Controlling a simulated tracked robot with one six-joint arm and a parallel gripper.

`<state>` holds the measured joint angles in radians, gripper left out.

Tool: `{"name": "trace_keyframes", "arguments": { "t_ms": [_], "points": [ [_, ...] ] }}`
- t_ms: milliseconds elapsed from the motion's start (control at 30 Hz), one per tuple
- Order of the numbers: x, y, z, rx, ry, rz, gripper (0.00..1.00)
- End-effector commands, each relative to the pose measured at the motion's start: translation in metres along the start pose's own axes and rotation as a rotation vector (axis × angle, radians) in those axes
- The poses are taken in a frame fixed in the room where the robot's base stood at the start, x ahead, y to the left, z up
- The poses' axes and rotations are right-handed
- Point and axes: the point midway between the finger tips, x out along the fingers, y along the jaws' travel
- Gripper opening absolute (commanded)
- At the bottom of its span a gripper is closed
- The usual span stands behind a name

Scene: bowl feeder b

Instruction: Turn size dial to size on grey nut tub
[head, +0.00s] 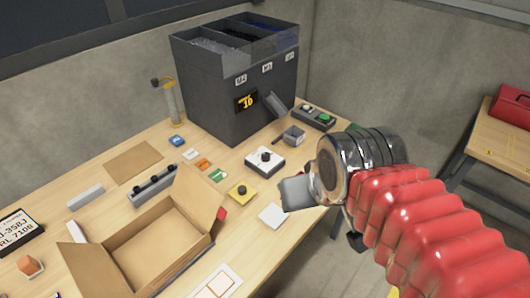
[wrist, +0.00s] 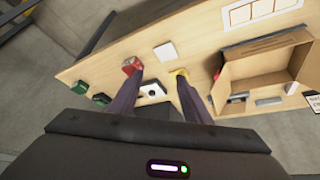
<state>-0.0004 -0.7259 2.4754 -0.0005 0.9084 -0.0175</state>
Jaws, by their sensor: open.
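A white plate with a black round knob (head: 265,158), apparently the size dial, lies on the bench in front of the feeder. It also shows between my fingers in the wrist view (wrist: 152,91). The dark feeder (head: 235,85) has several open tubs on top; the left one holds grey pieces (head: 218,46). Small labels sit on its front, too small to read surely, above a display with yellow digits (head: 246,101). My gripper (head: 295,193) is open and empty above the bench, to the lower right of the dial. Its two dark fingers spread apart in the wrist view (wrist: 157,80).
A yellow plate with a black knob (head: 242,193), a white square (head: 273,215) and an open cardboard box (head: 150,245) are nearby. A grey box with a green button (head: 314,117) stands behind. A red block (wrist: 131,66) is by the left finger in the wrist view.

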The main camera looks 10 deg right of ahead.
Motion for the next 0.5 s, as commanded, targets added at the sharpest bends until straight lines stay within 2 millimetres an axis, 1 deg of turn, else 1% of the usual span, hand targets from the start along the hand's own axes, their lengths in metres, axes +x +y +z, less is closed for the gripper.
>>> {"name": "trace_keyframes", "arguments": {
  "t_ms": [67,100,167,367,500],
  "points": [
    [0.0,0.0,-0.009,-0.019,-0.013,0.0,0.44],
    [0.0,0.005,-0.015,-0.03,-0.022,0.001,0.44],
    [0.0,0.006,-0.025,-0.053,-0.034,0.001,0.44],
    [0.003,0.007,-0.066,-0.153,-0.084,-0.003,0.44],
    [0.01,0.007,-0.095,-0.224,-0.121,-0.01,0.44]
  ]
}}
